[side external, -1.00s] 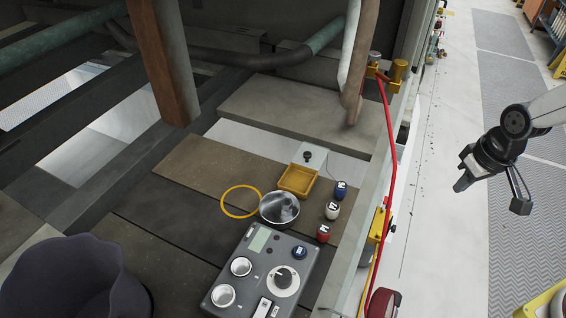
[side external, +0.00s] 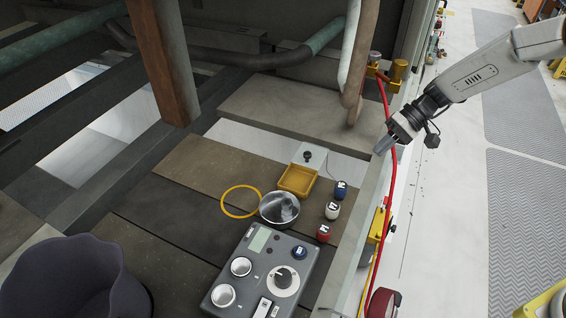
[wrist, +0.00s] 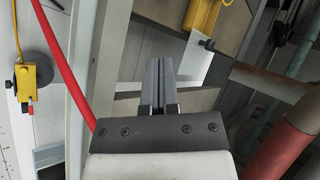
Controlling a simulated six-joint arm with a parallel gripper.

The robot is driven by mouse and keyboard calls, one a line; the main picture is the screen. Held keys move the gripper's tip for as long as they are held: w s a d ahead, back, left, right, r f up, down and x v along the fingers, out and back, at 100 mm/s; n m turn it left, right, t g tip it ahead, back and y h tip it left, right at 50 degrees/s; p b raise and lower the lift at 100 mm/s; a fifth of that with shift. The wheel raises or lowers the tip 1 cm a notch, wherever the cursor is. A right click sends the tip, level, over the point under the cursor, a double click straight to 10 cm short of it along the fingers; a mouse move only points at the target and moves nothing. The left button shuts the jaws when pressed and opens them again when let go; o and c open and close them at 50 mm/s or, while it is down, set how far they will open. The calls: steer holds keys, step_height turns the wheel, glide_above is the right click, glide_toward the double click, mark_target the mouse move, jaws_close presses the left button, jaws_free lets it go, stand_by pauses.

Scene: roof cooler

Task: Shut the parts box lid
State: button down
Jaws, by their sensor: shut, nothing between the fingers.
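The yellow parts box (side external: 297,181) sits on the brown planks with its tray open upward. Its pale lid (side external: 315,157) stands open at the far side of the box and has a small dark knob. My gripper (side external: 381,149) is shut and empty, by the pale rail to the right of the box and apart from it. In the wrist view my gripper (wrist: 160,66) points ahead. Part of the yellow box (wrist: 202,16) shows at the top, and the pale lid (wrist: 194,66) lies just right of the fingertips.
A round glass-topped dish (side external: 279,208), yellow ring (side external: 241,201), several small coloured knobs (side external: 332,210) and a grey control panel (side external: 262,270) are near the box.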

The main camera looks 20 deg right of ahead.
mark_target(318, 156)
steer(key=w+d+f+n+t+y, duration=0.1)
steer(key=w+f+t+y, duration=0.1)
steer(key=w+y, duration=0.5)
steer(key=shift+w+t, duration=0.5)
steer(key=shift+w, duration=0.9)
steer(key=shift+a+f, duration=0.1)
steer(key=shift+a, duration=0.05)
steer(key=x, duration=0.7)
steer(key=s+x, duration=0.1)
steer(key=x, duration=0.2)
steer(key=shift+w+a, duration=0.1)
steer(key=shift+a, duration=0.35)
steer(key=shift+s+a+f, duration=0.2)
steer(key=shift+s+a, duration=0.55)
steer(key=shift+a, duration=0.25)
steer(key=shift+s+a, duration=3.25)
steer(key=shift+n, duration=0.3)
